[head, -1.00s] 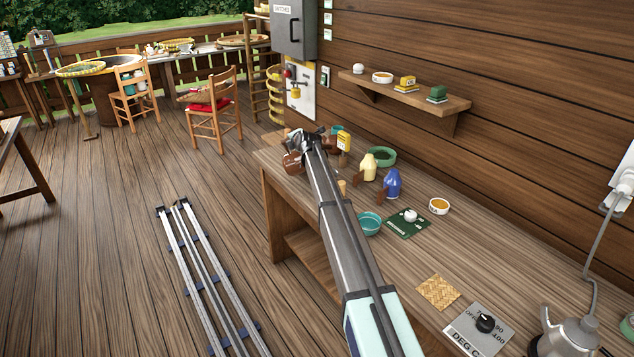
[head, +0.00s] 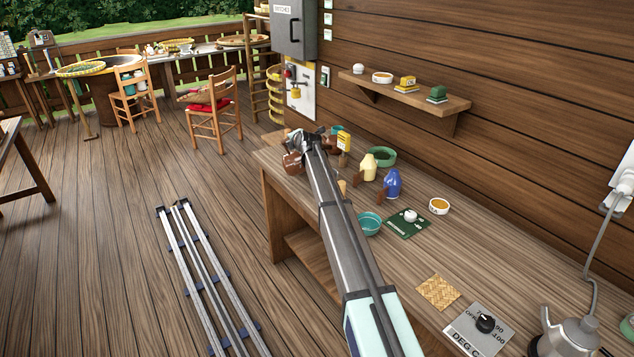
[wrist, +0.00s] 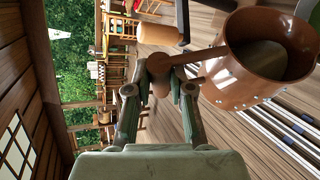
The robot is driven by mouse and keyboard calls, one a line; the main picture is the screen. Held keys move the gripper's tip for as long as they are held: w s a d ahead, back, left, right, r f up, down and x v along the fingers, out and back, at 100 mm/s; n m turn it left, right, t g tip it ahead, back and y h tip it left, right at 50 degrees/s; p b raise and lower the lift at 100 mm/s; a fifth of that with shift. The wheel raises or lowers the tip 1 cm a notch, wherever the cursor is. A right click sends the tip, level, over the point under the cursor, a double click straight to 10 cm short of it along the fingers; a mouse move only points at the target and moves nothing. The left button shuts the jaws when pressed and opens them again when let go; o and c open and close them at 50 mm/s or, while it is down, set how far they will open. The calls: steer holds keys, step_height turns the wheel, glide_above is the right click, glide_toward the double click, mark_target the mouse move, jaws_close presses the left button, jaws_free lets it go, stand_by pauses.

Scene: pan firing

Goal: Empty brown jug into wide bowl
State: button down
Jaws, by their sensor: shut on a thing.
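The brown jug (head: 293,163) hangs at the far left end of the workbench in the head view. In the wrist view the jug (wrist: 262,85) is large at the upper right, its open mouth showing a brown inside. My gripper (wrist: 166,72) is shut on the jug's handle (wrist: 200,58). In the head view my gripper (head: 303,143) is partly hidden by my own arm. A wide green bowl (head: 381,150) stands on the bench near the wall, right of the gripper. A smaller teal bowl (head: 369,223) stands nearer the front edge. I cannot tell what the jug holds.
A yellow-labelled vessel (head: 344,140), a cream jug (head: 368,167) and a blue jug (head: 392,184) stand between my gripper and the bench's middle. A green scale (head: 407,224) and an orange-filled dish (head: 439,206) are further right. A wall shelf (head: 450,104) overhangs the back.

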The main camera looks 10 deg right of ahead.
steer(key=shift+s+d+r+m+t+y+b, duration=0.25)
steer(key=shift+d+b, duration=0.45)
steer(key=shift+b, duration=1.1)
steer(key=shift+w+d+r+m+y+b, duration=0.1)
steer(key=shift+d+r+m+y+b, duration=0.45)
steer(key=shift+b, duration=1.25)
steer(key=shift+s+d+r+m+t+b, duration=0.15)
steer(key=shift+d+b, duration=0.7)
steer(key=shift+b, duration=0.95)
stand_by(2.6)
